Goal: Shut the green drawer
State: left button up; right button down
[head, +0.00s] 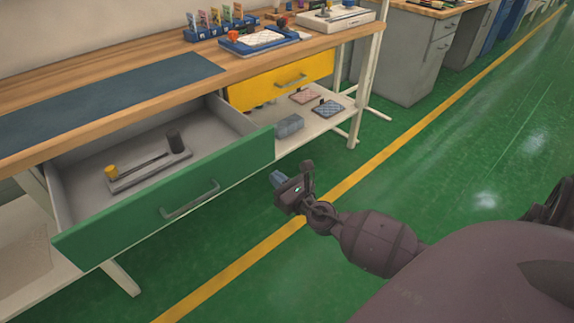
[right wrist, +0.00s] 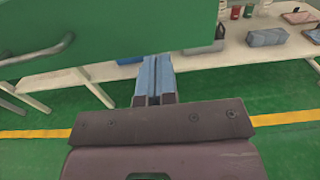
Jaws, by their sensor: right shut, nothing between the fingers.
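The green drawer (head: 130,217) stands pulled open under the workbench in the head view, with a metal handle (head: 190,199) on its front. Inside it lies a grey holder (head: 148,170) with a yellow piece and a dark cylinder. My right gripper (head: 277,178) is just right of the drawer's right front edge, apart from the handle and empty. In the right wrist view its blue fingers (right wrist: 154,78) are shut together, and the green drawer front (right wrist: 110,38) fills the upper left with part of the handle (right wrist: 40,50). My left gripper is not in view.
A yellow drawer (head: 280,80) is closed farther along the bench. The wooden benchtop (head: 110,97) carries a dark mat and small items. A lower shelf (head: 325,108) holds a grey block and flat pieces. The green floor (head: 450,140) on the right is clear.

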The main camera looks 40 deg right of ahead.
aim_at(254, 160)
jog(key=w, duration=0.6)
jog(key=shift+w+a+f, duration=0.1)
jog(key=shift+w+a, duration=0.05)
jog(key=shift+w, duration=0.65)
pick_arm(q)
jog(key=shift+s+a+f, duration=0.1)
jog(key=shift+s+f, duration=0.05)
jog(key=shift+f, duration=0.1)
pick_arm(e)
jog(key=shift+w, duration=0.1)
